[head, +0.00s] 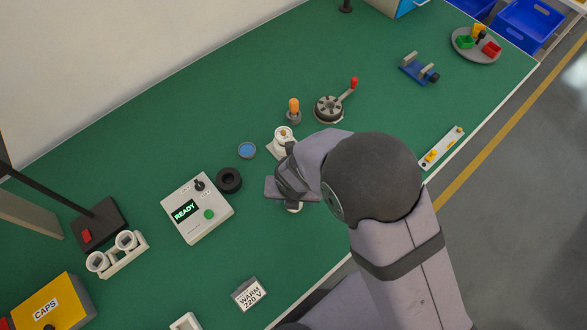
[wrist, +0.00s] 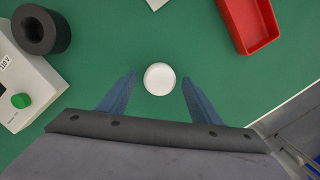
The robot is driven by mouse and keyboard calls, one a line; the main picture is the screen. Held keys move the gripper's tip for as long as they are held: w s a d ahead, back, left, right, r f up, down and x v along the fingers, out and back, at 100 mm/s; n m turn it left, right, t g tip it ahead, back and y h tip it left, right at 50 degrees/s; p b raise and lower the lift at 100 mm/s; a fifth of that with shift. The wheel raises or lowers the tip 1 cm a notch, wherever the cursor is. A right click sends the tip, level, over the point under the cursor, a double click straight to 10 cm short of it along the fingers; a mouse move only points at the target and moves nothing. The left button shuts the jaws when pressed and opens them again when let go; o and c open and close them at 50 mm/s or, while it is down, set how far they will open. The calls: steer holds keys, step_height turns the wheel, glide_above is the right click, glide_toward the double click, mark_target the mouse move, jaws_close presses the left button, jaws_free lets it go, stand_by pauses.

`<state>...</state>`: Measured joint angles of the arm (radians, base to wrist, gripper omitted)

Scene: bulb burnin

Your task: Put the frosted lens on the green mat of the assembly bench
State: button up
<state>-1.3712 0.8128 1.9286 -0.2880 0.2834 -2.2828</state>
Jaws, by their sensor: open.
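A round white disc, which looks like the frosted lens (wrist: 159,79), is on the green surface between my fingertips in the wrist view. In the head view only a white edge of it (head: 294,208) shows below my gripper; the rest is hidden. My gripper (wrist: 160,77) is open, with one blue finger on each side of the lens and a green gap on both sides. In the head view my gripper (head: 284,190) is over the bench's front part. The green mat (head: 130,170) covers the bench top.
A black ring (head: 228,180) and a READY meter box (head: 197,208) stand left of my gripper. A white-based fixture (head: 283,138) and a blue disc (head: 247,150) are behind it. A red tray (wrist: 248,25) lies right in the wrist view. Free green surface lies at far left.

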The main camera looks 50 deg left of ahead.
step_height(320, 180, up, 12)
steer(key=s+d+b, duration=0.1)
steer(key=b, duration=0.1)
steer(key=shift+d+f, duration=0.15)
steer(key=shift+f, duration=0.05)
steer(key=shift+s, duration=0.1)
steer(key=w+d+r+m+h, duration=0.1)
steer(key=w+d+r+m, duration=0.2)
steer(key=w+d+m, duration=1.4)
steer(key=s+d+m, duration=0.2)
steer(key=d+m, duration=0.9)
steer(key=m, duration=0.3)
steer(key=s+d+m+g, duration=0.1)
steer(key=s+d+m, duration=0.1)
steer(key=d+m, duration=0.9)
steer(key=r+m, duration=0.1)
steer(key=m, duration=0.2)
steer(key=shift+d, duration=0.4)
